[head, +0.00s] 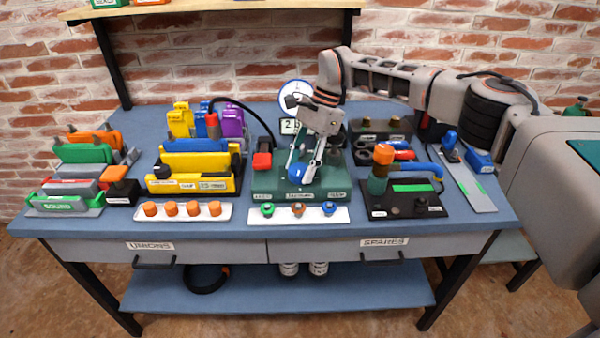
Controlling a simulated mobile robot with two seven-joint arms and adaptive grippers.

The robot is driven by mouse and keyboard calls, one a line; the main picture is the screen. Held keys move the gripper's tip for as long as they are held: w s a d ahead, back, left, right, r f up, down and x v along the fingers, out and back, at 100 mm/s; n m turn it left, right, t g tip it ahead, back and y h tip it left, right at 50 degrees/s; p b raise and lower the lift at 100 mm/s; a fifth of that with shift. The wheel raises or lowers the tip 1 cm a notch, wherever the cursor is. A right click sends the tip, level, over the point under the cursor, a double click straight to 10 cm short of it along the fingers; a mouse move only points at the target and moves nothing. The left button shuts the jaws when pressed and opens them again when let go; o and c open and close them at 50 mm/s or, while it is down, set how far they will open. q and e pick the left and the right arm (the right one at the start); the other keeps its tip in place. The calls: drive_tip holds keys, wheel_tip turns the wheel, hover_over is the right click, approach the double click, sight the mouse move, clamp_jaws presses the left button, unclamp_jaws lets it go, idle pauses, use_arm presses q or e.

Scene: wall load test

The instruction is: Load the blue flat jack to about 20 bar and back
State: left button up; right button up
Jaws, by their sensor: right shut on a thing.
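My right gripper (304,162) reaches down over the green valve block (325,196) at the bench's middle. It is shut on a blue knob (297,174) of that block and partly covers it. Behind stands a round white gauge with a blue rim (293,87); its needle is too small to read. A small display (290,127) below it is partly hidden. A blue piece (195,145) lies in the yellow holder (192,185). Behind it stands another blue piece (203,108) beside an orange-red coupling (212,125) with a black hose (250,108). My left gripper is not in view.
Green, orange and red pieces stand in holders (70,204) at left. White strips with orange caps (185,213) and coloured knobs (296,216) lie in front. A pump-like tool on a black plate (405,204) stands right of the valve block. Bare bench (480,225) shows at right.

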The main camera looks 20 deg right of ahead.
drive_tip(key=shift+w+f+n+g+b, duration=0.1)
drive_tip(key=shift+f+n+g+b, duration=0.2)
drive_tip(key=shift+n+b, duration=0.5)
drive_tip(key=shift+r+h+b, duration=0.15)
drive_tip(key=shift+h+b, duration=0.15)
drive_tip(key=shift+r+n, duration=0.15)
drive_tip(key=shift+n, duration=0.15)
drive_tip(key=o, duration=1.1)
drive_tip(key=v, duration=1.2)
drive_tip(key=shift+w, duration=0.1)
